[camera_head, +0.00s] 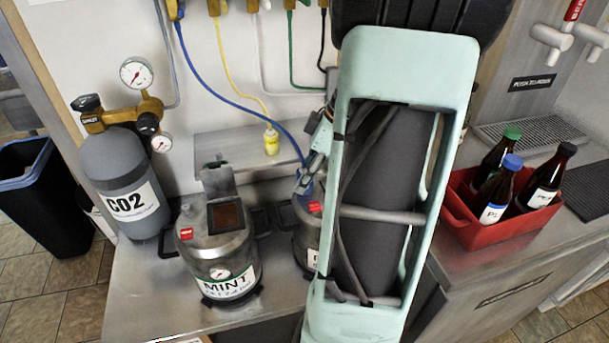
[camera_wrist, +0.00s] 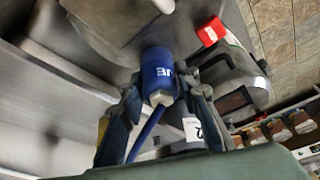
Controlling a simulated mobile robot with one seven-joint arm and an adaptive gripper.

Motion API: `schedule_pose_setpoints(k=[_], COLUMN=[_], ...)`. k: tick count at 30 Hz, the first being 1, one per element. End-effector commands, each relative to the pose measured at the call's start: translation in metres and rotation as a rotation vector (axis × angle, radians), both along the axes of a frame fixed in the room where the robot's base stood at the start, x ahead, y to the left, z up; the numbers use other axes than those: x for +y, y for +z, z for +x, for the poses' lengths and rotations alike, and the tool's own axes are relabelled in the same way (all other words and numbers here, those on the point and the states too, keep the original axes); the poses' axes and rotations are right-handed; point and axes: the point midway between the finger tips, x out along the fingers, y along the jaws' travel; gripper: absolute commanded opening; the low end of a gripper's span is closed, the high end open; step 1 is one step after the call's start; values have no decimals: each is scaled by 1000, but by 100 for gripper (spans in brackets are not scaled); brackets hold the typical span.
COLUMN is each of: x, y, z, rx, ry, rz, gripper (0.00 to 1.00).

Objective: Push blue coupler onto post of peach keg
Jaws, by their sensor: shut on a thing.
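The blue coupler (camera_wrist: 157,68) shows in the wrist view between the two fingers of my gripper (camera_wrist: 163,90), which is shut on it. A blue hose (camera_wrist: 145,135) trails from its near end. Its far end lies against a grey metal body (camera_wrist: 115,30); I cannot tell whether it touches or sits on a post. In the head view my gripper (camera_head: 312,168) is low over the keg right of the mint keg, with a bit of blue coupler (camera_head: 304,186) below it. That keg (camera_head: 302,237), likely the peach one, is mostly hidden behind my arm; its post is not visible.
The mint keg (camera_head: 215,250) stands to the left, beside the CO2 cylinder (camera_head: 115,170). A yellow coupler (camera_head: 271,142) hangs by the wall shelf (camera_head: 225,143). A red crate (camera_head: 475,237) with bottles stands at right. Hoses hang along the wall.

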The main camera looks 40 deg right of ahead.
Motion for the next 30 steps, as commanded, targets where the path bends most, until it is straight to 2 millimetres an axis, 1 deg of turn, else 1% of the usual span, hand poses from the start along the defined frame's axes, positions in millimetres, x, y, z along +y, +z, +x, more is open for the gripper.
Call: schedule_pose_setpoints(k=[23,24,29,30], x=[0,0,0,0], y=[-3,-3,-3,-3], z=[0,0,0,0], rx=[0,1,1,1], ry=[-1,0,0,0], rz=[0,1,1,1], gripper=[0,31,48,50])
